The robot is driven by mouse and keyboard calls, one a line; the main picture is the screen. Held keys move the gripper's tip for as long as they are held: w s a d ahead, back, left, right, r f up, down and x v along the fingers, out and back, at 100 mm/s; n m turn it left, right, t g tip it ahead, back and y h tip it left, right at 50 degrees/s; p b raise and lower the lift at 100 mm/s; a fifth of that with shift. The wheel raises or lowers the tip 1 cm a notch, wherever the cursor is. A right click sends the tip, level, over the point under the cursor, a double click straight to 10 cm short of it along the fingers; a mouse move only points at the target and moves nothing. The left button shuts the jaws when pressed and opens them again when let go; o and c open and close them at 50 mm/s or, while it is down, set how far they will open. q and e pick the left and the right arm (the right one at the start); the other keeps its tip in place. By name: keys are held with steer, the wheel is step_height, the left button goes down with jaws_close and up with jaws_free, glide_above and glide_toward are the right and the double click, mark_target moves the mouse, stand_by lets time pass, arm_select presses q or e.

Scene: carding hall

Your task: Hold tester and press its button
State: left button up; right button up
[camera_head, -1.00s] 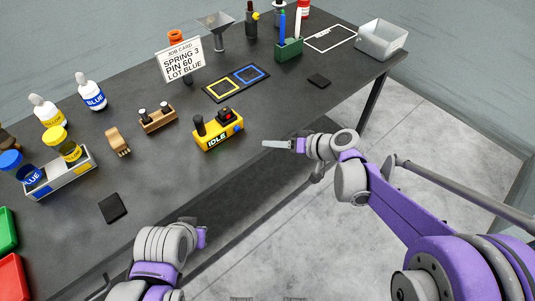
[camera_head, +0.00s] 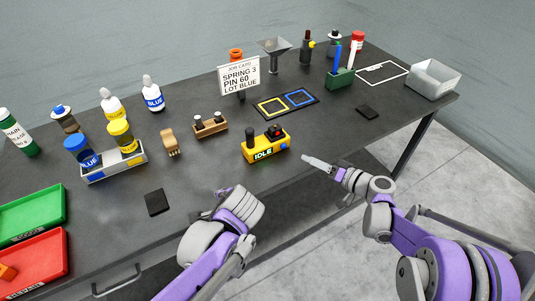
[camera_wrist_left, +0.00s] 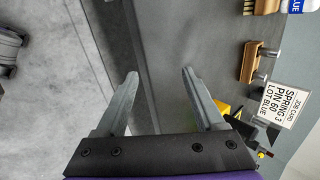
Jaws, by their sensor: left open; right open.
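The tester is a yellow box (camera_head: 264,148) marked IDLE, with a black upright knob on its left end and a red-topped black part on its right. It stands upright on the dark table. My right gripper (camera_head: 308,160) is just right of it near the table's front edge, apart from it, empty. My left gripper (camera_head: 213,192) is in front of and left of the tester, its fingers mostly hidden by the wrist. In the left wrist view, its two fingers (camera_wrist_left: 160,73) are wide apart with nothing between them. A yellow piece of the tester (camera_wrist_left: 226,105) shows beyond the right finger.
The bare tabletop before the tester is clear.

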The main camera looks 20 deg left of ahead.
mark_target(266, 137)
arm_select(q)
steer(key=w+m+y, duration=0.1)
steer(key=w+m, duration=0.1)
steer(key=w+m+y, duration=0.1)
steer(key=w, duration=0.2)
steer(key=w+r+m+t+y, duration=0.1)
steer(key=w+m, duration=0.1)
steer(key=w, duration=0.1)
steer(key=shift+w+a+r+m+y, duration=0.1)
steer(key=shift+w+a+m+y, duration=0.05)
steer(key=shift+m+y, duration=0.15)
steer(key=w+m, duration=0.1)
steer(key=w+m+y, duration=0.1)
steer(key=w, duration=0.1)
steer(key=w+d+m+t+y, duration=0.1)
steer(key=shift+w+d+r, duration=0.1)
steer(key=shift+w+r, duration=0.1)
steer(key=shift+r, duration=0.1)
steer(key=w+d+m+t+y, duration=0.1)
steer(key=w+d+m, duration=0.1)
steer(key=w+d+m+t+y, duration=0.1)
steer(key=w+m, duration=0.1)
steer(key=w+d+m+t+y, duration=0.1)
steer(key=w+d+m, duration=0.1)
steer(key=shift+d+r+y, duration=0.3)
steer(key=shift+d+r, duration=0.05)
steer(key=shift+t, duration=0.4)
steer(key=x, duration=1)
steer(key=shift+w+a, duration=0.25)
jaws_close()
